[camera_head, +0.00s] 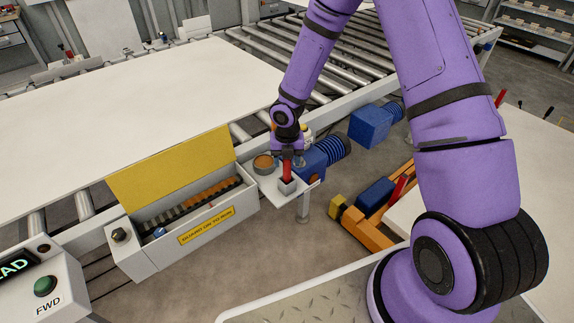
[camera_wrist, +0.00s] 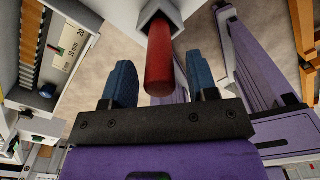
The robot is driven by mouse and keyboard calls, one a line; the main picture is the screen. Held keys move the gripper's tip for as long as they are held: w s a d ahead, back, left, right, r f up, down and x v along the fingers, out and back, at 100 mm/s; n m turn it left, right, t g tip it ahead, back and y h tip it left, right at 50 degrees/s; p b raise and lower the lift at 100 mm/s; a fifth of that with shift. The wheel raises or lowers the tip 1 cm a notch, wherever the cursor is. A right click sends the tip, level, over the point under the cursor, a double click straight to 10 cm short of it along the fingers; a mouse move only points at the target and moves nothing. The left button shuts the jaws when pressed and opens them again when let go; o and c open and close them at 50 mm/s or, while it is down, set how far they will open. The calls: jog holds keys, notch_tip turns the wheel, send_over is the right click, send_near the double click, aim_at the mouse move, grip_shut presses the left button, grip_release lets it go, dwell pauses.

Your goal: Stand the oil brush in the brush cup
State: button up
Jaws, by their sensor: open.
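The oil brush shows as a red handle (camera_head: 287,170) standing upright in the small square brush cup (camera_head: 287,187) on a little side shelf. In the wrist view the red handle (camera_wrist: 160,62) rises out of the pale square cup (camera_wrist: 172,12); the bristles are hidden inside. My gripper (camera_head: 287,153) is directly above the cup at the top of the handle. In the wrist view my gripper (camera_wrist: 160,66) is open, with a blue finger on each side of the handle and visible gaps between them.
A round brown-topped tin (camera_head: 263,163) stands on the shelf beside the cup. Left of it is a long grey box (camera_head: 195,225) with a raised yellow lid (camera_head: 170,168). Rollers and a large white sheet (camera_head: 130,105) lie behind. A blue motor (camera_head: 370,125) sits to the right.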

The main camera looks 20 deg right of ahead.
notch_tip(320, 180, up, 10)
jog(key=shift+f, duration=0.25)
jog(key=shift+d+r, duration=0.1)
jog(key=shift+r, duration=0.25)
jog(key=s+d+r+m+t+h, duration=0.1)
jog(key=s+d+r+m, duration=0.15)
jog(key=r+m, duration=0.35)
jog(key=s+d+r+m+t, duration=0.1)
jog(key=s+r+m, duration=0.3)
jog(key=r, duration=0.4)
jog(key=s+d+r+m+h, duration=0.1)
jog(key=s+d+r+m, duration=0.1)
jog(key=s+r+m, duration=0.35)
jog(key=s+r+m+t+y, duration=0.1)
jog(key=s+r+m, duration=0.5)
jog(key=s+m, duration=0.2)
jog(key=s+d+r+m+t+y, duration=0.1)
jog(key=s+r+m+t, duration=0.1)
jog(key=s+r+m, duration=0.4)
jog(key=s+m, duration=0.3)
jog(key=shift+s, duration=0.2)
jog(key=shift+d, duration=0.1)
